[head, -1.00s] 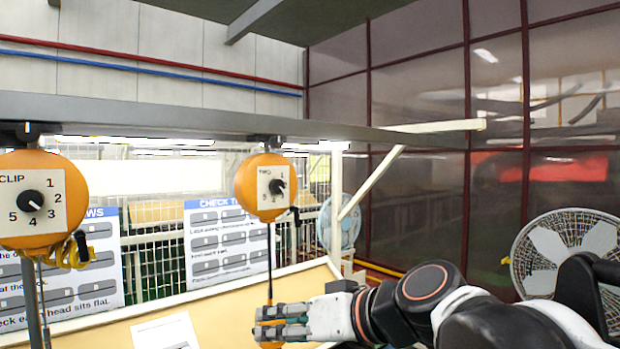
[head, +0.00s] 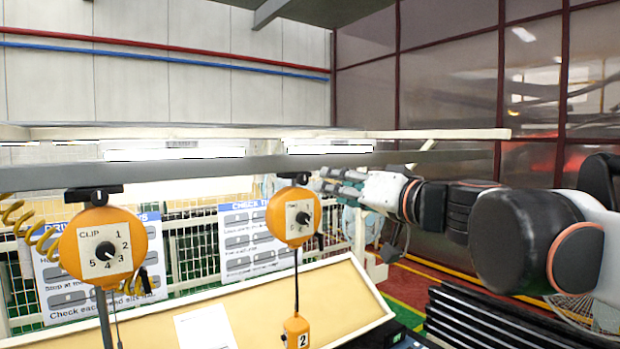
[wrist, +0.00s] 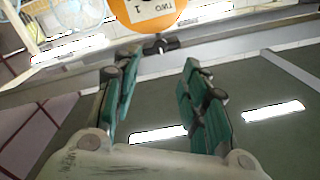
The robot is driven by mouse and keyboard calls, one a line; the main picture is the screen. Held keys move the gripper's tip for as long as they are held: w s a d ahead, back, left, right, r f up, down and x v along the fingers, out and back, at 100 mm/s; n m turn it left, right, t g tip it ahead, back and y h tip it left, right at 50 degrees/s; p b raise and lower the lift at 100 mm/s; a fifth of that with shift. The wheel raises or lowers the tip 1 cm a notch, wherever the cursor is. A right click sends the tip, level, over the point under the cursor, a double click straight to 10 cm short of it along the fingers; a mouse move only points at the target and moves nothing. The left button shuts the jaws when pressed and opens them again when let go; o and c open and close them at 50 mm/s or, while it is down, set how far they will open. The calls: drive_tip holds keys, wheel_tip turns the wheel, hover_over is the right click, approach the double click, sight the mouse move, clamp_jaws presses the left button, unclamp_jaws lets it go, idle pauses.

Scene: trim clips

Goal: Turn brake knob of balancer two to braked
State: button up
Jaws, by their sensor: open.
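Balancer two (head: 292,228) is an orange round housing under a grey rail, with a pale numbered plate and a black dial knob (head: 303,217). A small black part (head: 320,241) sticks out at its lower right; I cannot tell which is the brake knob or how it is set. My gripper (head: 328,180) is up to the right of the housing, near rail height, apart from it. In the wrist view, the teal fingers of my gripper (wrist: 160,68) are spread and empty.
Another orange balancer (head: 75,248), marked CLIP, hangs at the left with a yellow coiled hose. The grey rail (head: 220,177) runs across just above both. An orange handle (head: 296,332) marked 2 hangs below balancer two. A tan tabletop (head: 340,285) lies beneath.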

sight(305, 181)
drive_tip(key=p+x, duration=0.1)
drive_tip(key=x, duration=0.8)
drive_tip(key=shift+w+a+p, duration=0.15)
drive_tip(key=shift+w+p, duration=0.15)
drive_tip(key=shift+p, duration=0.05)
drive_tip(key=shift+c, duration=0.5)
clamp_jaws()
